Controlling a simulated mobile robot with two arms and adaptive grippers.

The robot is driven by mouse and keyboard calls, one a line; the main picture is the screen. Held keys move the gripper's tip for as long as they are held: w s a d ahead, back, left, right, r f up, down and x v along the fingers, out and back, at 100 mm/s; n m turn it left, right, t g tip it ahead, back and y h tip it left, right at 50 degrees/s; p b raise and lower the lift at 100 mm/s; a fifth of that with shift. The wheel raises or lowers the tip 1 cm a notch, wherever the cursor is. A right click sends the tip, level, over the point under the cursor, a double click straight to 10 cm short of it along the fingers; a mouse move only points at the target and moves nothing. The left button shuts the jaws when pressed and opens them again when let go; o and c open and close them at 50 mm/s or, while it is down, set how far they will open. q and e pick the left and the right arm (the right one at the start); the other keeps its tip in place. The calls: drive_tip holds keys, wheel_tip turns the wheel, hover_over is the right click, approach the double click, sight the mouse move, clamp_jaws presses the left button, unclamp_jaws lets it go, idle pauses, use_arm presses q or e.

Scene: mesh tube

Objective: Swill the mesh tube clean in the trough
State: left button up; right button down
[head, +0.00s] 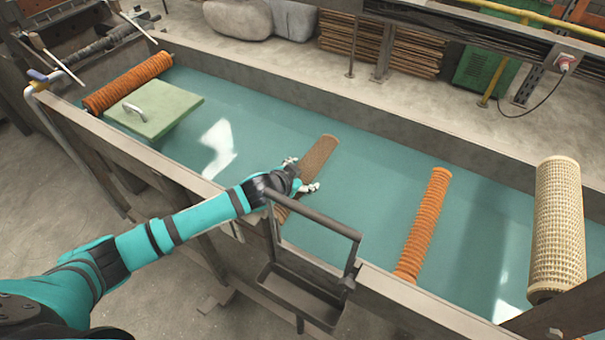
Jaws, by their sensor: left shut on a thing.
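The brown, fine-textured mesh tube (319,158) lies slantwise over the teal water of the trough (245,66), near its front wall. My left gripper (303,176) reaches over the front wall and is shut on the tube around its middle. The tube's far end points up and right, and its near end shows below the gripper by the wall. The gripper hides part of the tube. I cannot tell how deep the tube sits in the water. My right gripper is not in view.
Orange ribbed rollers (425,222) and (128,82) cross the trough on either side. A pale woven cylinder (559,225) stands at the right end. A green lidded block (154,108) is at the left. A dark metal bracket (312,215) rises at the front wall, close to my gripper.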

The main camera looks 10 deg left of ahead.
use_arm(q)
drive_tip(key=r+p, duration=0.2)
drive_tip(key=r, duration=0.1)
drive_tip(key=r+p, duration=0.3)
drive_tip(key=r, duration=0.1)
drive_tip(key=d+r+p, duration=0.1)
drive_tip(key=r+p, duration=0.2)
drive_tip(key=shift+r, duration=0.25)
wheel_tip(320, 180, up, 10)
drive_tip(key=p, duration=1)
drive_tip(key=shift+a, duration=0.2)
